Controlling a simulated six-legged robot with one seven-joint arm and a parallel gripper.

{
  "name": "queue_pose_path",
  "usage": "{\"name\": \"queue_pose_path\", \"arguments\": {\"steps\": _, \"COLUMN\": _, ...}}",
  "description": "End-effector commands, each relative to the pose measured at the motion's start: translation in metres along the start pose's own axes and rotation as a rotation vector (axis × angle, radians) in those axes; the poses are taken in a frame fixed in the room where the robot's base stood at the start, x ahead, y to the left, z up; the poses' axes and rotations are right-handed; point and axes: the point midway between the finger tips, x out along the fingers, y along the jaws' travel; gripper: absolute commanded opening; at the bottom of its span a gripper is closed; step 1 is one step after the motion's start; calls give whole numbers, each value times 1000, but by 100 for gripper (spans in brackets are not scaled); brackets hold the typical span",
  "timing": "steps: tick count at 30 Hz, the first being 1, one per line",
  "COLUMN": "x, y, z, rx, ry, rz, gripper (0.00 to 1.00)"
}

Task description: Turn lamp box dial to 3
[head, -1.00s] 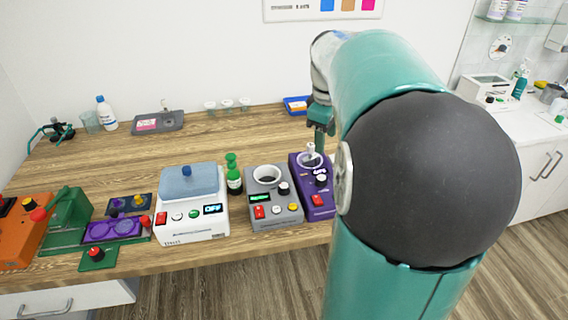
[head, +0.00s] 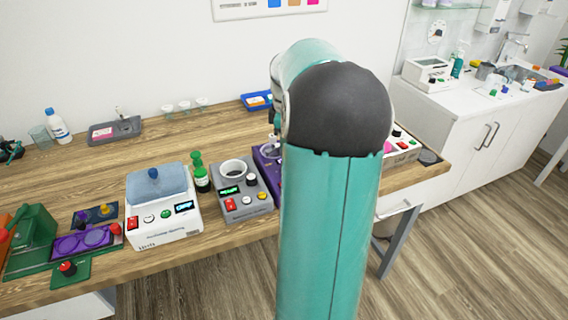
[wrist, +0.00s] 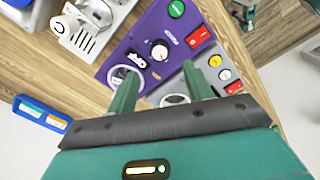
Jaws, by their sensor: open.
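A purple box (wrist: 143,31) in the wrist view carries a white dial (wrist: 159,50) with small marks around it; the setting is too small to read. It also has a green button, a red switch and a small dark display. I cannot read which box is named the lamp box. My gripper (wrist: 162,86) is open and empty, its two green fingers pointing toward the purple box, with the dial beyond the tips and between their lines. In the head view, only a strip of the purple box (head: 267,160) shows; my arm hides its dial and most of my gripper.
A grey box (head: 240,204) with a round cup stands directly beside the purple one. Left of it are a green bottle (head: 200,172) and a white scale (head: 161,222). A blue tray (head: 256,103) lies behind. Another white box (head: 402,148) stands right of my arm.

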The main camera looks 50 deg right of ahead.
Motion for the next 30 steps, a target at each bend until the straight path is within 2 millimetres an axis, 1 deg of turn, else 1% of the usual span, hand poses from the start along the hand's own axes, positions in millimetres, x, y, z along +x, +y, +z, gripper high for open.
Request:
{"name": "queue_pose_path", "arguments": {"steps": 1, "x": 11, "y": 0, "z": 1, "rx": 3, "ry": -1, "rz": -3, "gripper": 51}}
{"name": "queue_pose_path", "arguments": {"steps": 6, "x": 45, "y": -2, "z": 0, "rx": 0, "ry": -1, "rz": -4, "gripper": 51}}
{"name": "queue_pose_path", "arguments": {"steps": 9, "x": 62, "y": -3, "z": -2, "rx": -1, "ry": -1, "rz": -4, "gripper": 51}}
{"name": "queue_pose_path", "arguments": {"steps": 12, "x": 73, "y": -3, "z": -2, "rx": -2, "ry": -1, "rz": -1, "gripper": 51}}
{"name": "queue_pose_path", "arguments": {"steps": 16, "x": 81, "y": -4, "z": -4, "rx": -3, "ry": 0, "rz": 0, "gripper": 51}}
{"name": "queue_pose_path", "arguments": {"steps": 24, "x": 82, "y": -3, "z": -4, "rx": -2, "ry": 0, "rz": 1, "gripper": 51}}
{"name": "queue_pose_path", "arguments": {"steps": 26, "x": 82, "y": -3, "z": -4, "rx": -2, "ry": 0, "rz": 1, "gripper": 39}}
{"name": "queue_pose_path", "arguments": {"steps": 30, "x": 82, "y": -3, "z": -4, "rx": -2, "ry": 0, "rz": 1, "gripper": 12}}
